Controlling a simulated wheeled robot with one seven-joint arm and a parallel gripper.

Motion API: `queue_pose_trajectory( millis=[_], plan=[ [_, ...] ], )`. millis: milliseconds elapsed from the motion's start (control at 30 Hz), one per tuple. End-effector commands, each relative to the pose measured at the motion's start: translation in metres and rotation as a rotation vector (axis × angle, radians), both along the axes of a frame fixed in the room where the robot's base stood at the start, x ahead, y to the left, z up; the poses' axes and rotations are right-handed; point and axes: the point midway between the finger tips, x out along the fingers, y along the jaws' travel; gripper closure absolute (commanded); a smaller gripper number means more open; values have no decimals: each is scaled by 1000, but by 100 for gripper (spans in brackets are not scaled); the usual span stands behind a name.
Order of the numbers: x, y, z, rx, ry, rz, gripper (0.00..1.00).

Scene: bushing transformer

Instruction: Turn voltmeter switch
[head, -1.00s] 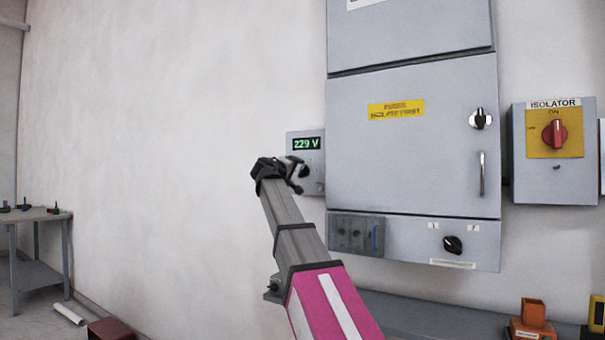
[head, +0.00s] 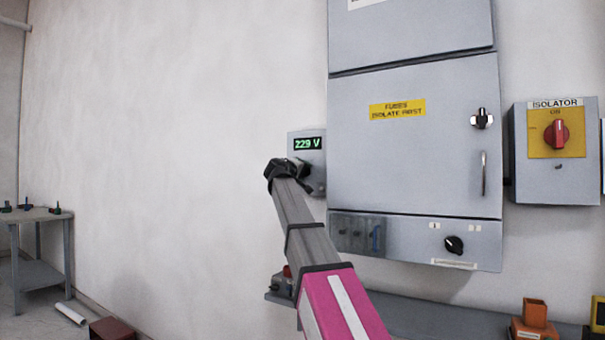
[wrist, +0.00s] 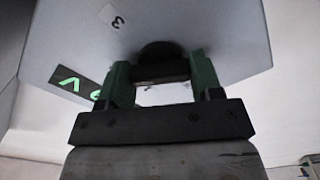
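The voltmeter is a small grey wall box (head: 319,162) left of the tall cabinet, with a green display (head: 307,144) reading 229 V. My gripper (head: 281,168) is at the box's lower left in the head view and hides most of its switch. In the wrist view, the dark round switch knob (wrist: 160,52) is at the fingertips. The green fingers (wrist: 161,80) stand apart, with a dark bar of the switch between them. I cannot tell whether they touch it. A "3" label and part of the display show beside the knob.
The grey cabinet (head: 410,160) stands close to the right, with a black knob, a handle and a lower panel. An isolator box (head: 555,175) with a red switch is farther right. A shelf (head: 430,319) runs below. The wall at left is clear.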

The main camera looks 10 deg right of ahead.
Motion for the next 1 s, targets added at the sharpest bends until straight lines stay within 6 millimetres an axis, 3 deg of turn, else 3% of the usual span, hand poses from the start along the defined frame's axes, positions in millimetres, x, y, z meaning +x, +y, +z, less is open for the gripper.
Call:
queue_pose_trajectory(
  millis=[467,1000],
  plan=[
    [0,0,0,92,-76,1,64],
    [0,0,0,462,-387,1,64]
  ],
)
